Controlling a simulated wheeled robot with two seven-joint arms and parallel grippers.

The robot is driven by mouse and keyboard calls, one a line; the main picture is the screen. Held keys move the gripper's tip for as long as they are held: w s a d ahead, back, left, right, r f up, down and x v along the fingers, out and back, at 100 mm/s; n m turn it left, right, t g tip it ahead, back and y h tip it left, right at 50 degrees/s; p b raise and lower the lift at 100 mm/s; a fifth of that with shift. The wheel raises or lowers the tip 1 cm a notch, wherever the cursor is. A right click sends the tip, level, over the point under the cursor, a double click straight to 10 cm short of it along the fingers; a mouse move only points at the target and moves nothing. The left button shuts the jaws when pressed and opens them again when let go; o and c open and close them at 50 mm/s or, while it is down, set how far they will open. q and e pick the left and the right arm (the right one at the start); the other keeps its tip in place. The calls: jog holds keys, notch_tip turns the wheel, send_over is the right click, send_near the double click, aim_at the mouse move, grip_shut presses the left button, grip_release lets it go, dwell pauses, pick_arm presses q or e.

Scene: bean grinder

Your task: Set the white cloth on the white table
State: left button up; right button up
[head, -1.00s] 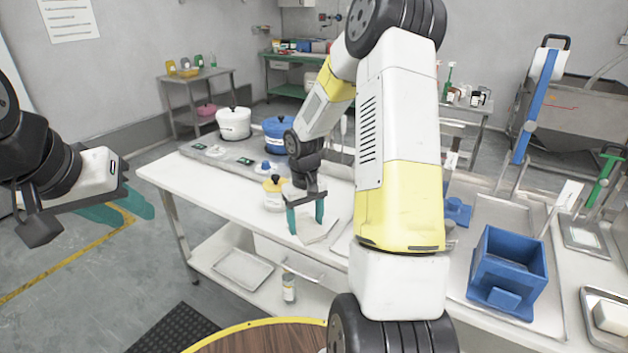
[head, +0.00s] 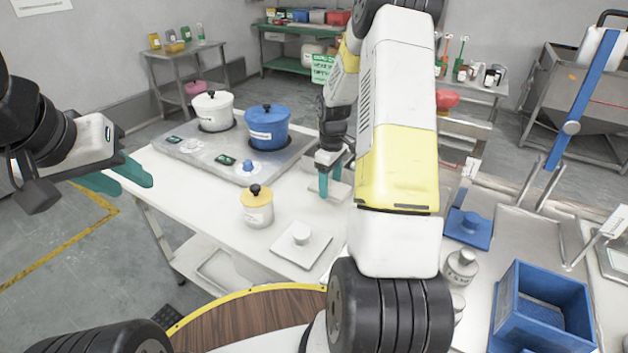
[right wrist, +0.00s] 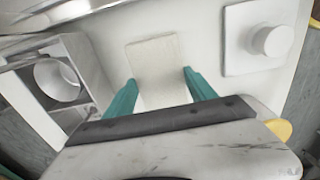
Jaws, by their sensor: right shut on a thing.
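The white cloth (right wrist: 155,68) is a flat off-white rectangle between the two teal fingers of my right gripper (right wrist: 160,90) in the right wrist view. The right gripper (head: 324,185) is shut on it, low over the white table (head: 205,195) in the head view, where part of the cloth (head: 340,191) shows beside the fingers. I cannot tell whether the cloth touches the table. My left gripper (head: 117,178) is open and empty at the left, apart from the table, with its fingers spread.
A white square plate with a knob (head: 300,244) and a yellow-lidded jar (head: 257,207) stand near the table's front edge. A stove (head: 180,152) with white (head: 213,112) and blue (head: 267,128) pots is behind. A blue box (head: 540,310) stands at right. The table's left front is clear.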

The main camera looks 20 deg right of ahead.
jog(key=shift+f, duration=2.55)
jog(key=shift+f, duration=0.1)
jog(key=o, duration=1.3)
notch_tip(320, 180, up, 12)
notch_tip(320, 180, up, 10)
jog(key=m+t, duration=0.2)
send_over(329, 204)
jog(key=s+a, duration=0.4)
jog(key=s+a+r+m+t, duration=0.1)
jog(key=s+a+r+m, duration=0.1)
jog(key=s, duration=0.5)
jog(key=s+a+r+m+t+y, duration=0.1)
jog(key=s+a+r+m, duration=0.1)
jog(key=s+a+r, duration=0.2)
jog(key=s+a+r+m+t+y, duration=0.1)
jog(key=s+a+r+t, duration=0.1)
jog(key=s+r, duration=0.4)
jog(key=shift+s+a+m, duration=0.15)
jog(key=shift+s+a, duration=0.1)
jog(key=shift+s, duration=0.4)
jog(key=shift+s+a+m, duration=0.1)
jog(key=shift+s+a, duration=0.2)
jog(key=shift+s, duration=0.4)
jog(key=shift+s+a+m, duration=0.15)
jog(key=shift+s+a, duration=0.1)
jog(key=shift+s, duration=0.4)
